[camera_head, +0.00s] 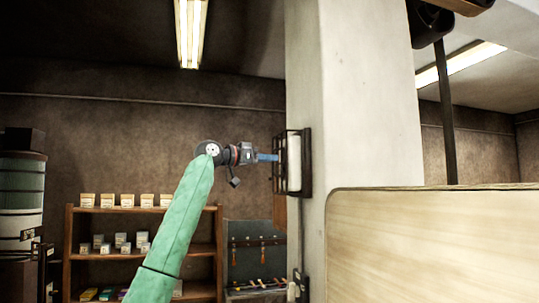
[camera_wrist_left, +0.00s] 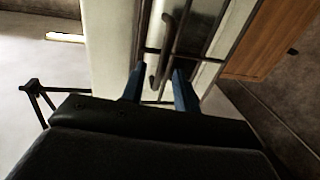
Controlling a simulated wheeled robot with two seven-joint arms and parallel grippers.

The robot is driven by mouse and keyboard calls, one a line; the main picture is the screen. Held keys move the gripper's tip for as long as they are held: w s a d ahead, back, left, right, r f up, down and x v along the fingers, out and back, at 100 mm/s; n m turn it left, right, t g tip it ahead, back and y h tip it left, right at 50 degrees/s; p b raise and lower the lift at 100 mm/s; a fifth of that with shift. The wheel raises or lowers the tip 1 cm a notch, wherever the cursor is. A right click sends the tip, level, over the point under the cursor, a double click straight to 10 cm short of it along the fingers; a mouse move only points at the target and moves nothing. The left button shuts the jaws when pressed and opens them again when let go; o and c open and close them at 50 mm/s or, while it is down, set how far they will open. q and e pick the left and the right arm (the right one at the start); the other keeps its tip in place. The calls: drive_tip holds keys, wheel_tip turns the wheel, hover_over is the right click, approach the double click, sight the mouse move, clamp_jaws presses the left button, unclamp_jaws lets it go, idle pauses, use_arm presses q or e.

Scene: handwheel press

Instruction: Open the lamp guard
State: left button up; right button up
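The lamp guard (camera_head: 307,162) is a dark wire cage on the side of the pale pillar, with a white lamp (camera_head: 294,162) inside it. My left gripper (camera_head: 272,157) reaches it from the left, its blue fingers at the cage's near side. In the left wrist view the two blue fingers of this gripper (camera_wrist_left: 159,76) stand apart, one on each side of a dark hooked bar (camera_wrist_left: 155,82) of the guard. Gaps seem to show between bar and fingers; contact cannot be told. The guard looks closed over the lamp. My right gripper is not in view.
The pale pillar (camera_head: 368,110) stands right of the guard. A light wooden panel (camera_head: 435,245) fills the lower right. A shelf (camera_head: 140,250) with small boxes and a dark cabinet (camera_head: 257,240) stand at the back wall.

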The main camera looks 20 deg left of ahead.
use_arm(q)
drive_tip(key=shift+w+d, duration=0.4)
drive_tip(key=shift+w, duration=0.05)
clamp_jaws()
